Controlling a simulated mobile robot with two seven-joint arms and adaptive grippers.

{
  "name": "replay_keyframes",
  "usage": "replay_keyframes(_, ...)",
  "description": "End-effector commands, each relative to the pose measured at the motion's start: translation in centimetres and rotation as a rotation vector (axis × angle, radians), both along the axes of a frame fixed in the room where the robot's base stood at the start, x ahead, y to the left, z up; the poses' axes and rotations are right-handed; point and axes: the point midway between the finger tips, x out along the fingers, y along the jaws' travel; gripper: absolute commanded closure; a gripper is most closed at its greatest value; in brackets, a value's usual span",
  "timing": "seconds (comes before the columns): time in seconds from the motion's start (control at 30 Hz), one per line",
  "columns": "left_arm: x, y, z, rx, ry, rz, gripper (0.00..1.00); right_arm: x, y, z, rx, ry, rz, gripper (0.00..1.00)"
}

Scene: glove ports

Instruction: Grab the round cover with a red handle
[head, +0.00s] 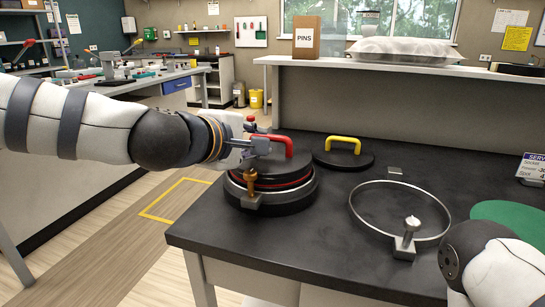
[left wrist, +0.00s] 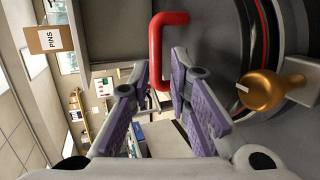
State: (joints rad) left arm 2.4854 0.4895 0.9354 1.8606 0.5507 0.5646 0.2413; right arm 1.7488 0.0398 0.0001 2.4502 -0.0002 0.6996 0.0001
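The round dark cover (head: 287,167) with a red handle (head: 288,141) sits on a round port with a red ring (head: 284,184), at the near left of the black bench. In the left wrist view the red handle (left wrist: 156,50) stands between the purple-padded fingers. My left gripper (head: 264,146) is open with its fingers on either side of the handle's bar; a small gap shows, and firm contact cannot be seen. A brass knob (left wrist: 262,90) on the port's clamp shows close by. My right arm enters at the lower right; its gripper is out of view.
Another dark cover with a yellow handle (head: 344,143) lies behind, to the right. An open metal ring (head: 443,215) with a clamp (head: 405,244) is on the right of the bench (head: 335,245). A green disc (head: 510,217) and a sign (head: 531,168) are at the right edge.

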Motion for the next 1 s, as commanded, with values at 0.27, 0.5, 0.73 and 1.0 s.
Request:
replay_keyframes(0.27,3.8,-2.2,-1.6,0.002,0.000,0.001,0.82,-0.6,0.0,-0.6,0.000,0.021,0.000,1.00)
replay_keyframes(0.5,4.9,-2.8,-1.6,0.001,-0.005,-0.001,0.82,-0.7,0.0,-0.7,-0.001,0.024,0.001,1.00)
replay_keyframes(0.73,4.9,-2.7,-1.6,0.001,-0.005,-0.001,1.00,-0.7,0.0,-0.7,-0.001,0.023,0.001,1.00)
replay_keyframes(1.0,4.9,-2.7,-1.5,0.001,-0.006,0.000,1.00,-0.6,0.0,-0.7,0.000,0.022,0.001,1.00)
